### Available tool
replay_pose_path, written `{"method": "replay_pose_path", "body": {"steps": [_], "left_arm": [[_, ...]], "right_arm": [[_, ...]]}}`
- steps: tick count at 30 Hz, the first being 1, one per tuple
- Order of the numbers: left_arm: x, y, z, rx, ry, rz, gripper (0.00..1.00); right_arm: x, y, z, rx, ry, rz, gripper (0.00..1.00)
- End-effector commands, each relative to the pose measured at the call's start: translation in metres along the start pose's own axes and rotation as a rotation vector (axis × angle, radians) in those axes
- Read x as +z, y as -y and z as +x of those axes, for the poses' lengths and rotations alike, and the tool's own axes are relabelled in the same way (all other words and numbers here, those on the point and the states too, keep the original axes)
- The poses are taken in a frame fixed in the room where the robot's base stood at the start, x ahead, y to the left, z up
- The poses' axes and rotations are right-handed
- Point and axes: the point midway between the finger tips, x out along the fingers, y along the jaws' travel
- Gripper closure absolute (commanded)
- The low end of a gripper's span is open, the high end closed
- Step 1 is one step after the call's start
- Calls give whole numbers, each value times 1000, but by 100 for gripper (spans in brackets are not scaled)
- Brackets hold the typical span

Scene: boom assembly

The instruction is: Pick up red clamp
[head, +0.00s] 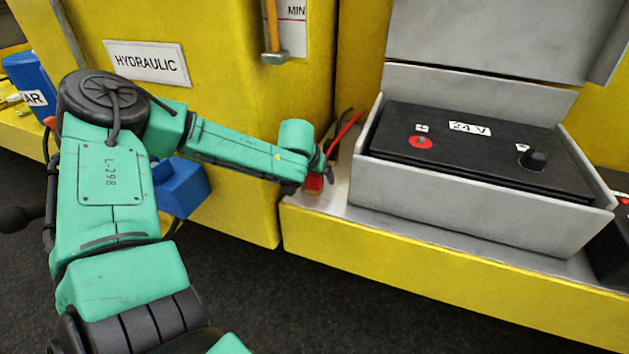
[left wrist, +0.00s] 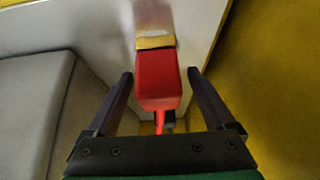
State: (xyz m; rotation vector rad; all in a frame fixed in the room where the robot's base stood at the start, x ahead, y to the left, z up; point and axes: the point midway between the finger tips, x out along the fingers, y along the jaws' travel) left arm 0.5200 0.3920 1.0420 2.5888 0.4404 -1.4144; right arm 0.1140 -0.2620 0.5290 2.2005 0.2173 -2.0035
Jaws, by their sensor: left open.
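The red clamp (head: 314,184) lies on the grey ledge to the left of the battery box, partly hidden by my left gripper in the head view. A red cable (head: 345,130) runs up behind it. In the left wrist view the red clamp (left wrist: 157,82) has a brass-coloured end and sits between the two dark fingers. My left gripper (left wrist: 158,85) is open, with a finger on each side of the clamp and visible gaps. In the head view the left gripper (head: 318,178) is at the ledge's left end. My right gripper is not in view.
A black 24 V battery (head: 470,150) sits in a grey box (head: 480,213) with its lid raised, right of the clamp. A yellow hydraulic cabinet (head: 225,60) stands behind my left arm. Blue boxes (head: 182,188) are at the left.

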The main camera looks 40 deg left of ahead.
Motion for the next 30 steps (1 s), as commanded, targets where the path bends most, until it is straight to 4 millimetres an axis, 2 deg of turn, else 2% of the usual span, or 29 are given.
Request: {"method": "replay_pose_path", "body": {"steps": [3, 8, 9, 11, 15, 16, 26, 30], "left_arm": [[0, 0, 7, 1, 0, 1, 12], [0, -1, 7, 2, -1, 0, 12], [0, -1, 7, 2, -1, 0, 20], [0, -1, 7, 2, -1, 0, 43], [0, 0, 7, 2, -1, 0, 97], [0, 0, 7, 2, -1, 0, 100], [-2, -1, 5, 2, -3, 0, 100], [-8, -1, -4, 3, -4, 0, 100]], "right_arm": [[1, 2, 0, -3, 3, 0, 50], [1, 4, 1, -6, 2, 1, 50], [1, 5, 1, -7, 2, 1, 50], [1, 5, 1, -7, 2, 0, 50], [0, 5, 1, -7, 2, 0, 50], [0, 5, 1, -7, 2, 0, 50], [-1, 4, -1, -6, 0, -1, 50], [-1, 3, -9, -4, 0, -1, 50]]}}
